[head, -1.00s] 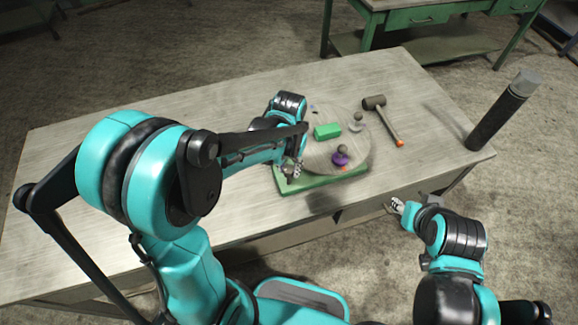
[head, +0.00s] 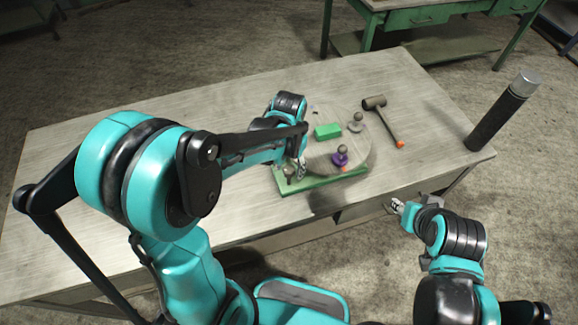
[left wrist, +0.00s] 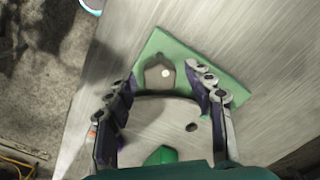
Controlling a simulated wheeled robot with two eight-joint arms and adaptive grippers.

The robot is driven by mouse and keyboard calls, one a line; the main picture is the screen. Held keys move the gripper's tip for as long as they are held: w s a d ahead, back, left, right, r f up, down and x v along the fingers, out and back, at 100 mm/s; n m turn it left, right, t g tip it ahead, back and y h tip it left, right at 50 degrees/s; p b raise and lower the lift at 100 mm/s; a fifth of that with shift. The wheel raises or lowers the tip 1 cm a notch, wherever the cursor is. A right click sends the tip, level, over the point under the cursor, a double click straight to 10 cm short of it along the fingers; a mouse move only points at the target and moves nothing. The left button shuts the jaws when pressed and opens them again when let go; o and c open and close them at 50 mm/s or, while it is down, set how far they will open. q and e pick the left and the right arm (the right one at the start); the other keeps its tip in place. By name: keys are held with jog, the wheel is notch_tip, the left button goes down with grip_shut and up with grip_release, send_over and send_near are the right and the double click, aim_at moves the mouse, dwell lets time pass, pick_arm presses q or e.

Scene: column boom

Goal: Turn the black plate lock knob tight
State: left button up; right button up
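My left gripper (head: 297,172) is low over the base's left corner, beside the round plate. In the left wrist view the left gripper (left wrist: 158,80) is open, its fingers apart.
A mallet (head: 384,120) lies to the right. A black cylinder (head: 500,112) stands at the right edge. The table's left side is clear.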

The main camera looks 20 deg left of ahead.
pick_arm(q)
notch_tip(320, 180, up, 12)
dwell(0.6)
jog(key=s+a+f+n+t+b, duration=0.1)
jog(key=s+a+f+t+b, duration=0.1)
jog(key=s, duration=0.3)
jog(key=s+a+f+n+t+b, duration=0.1)
jog(key=s+a+f+t+b, duration=0.1)
jog(key=s+t, duration=0.3)
jog(key=shift+f+b, duration=0.35)
jog(key=shift+f, duration=0.4)
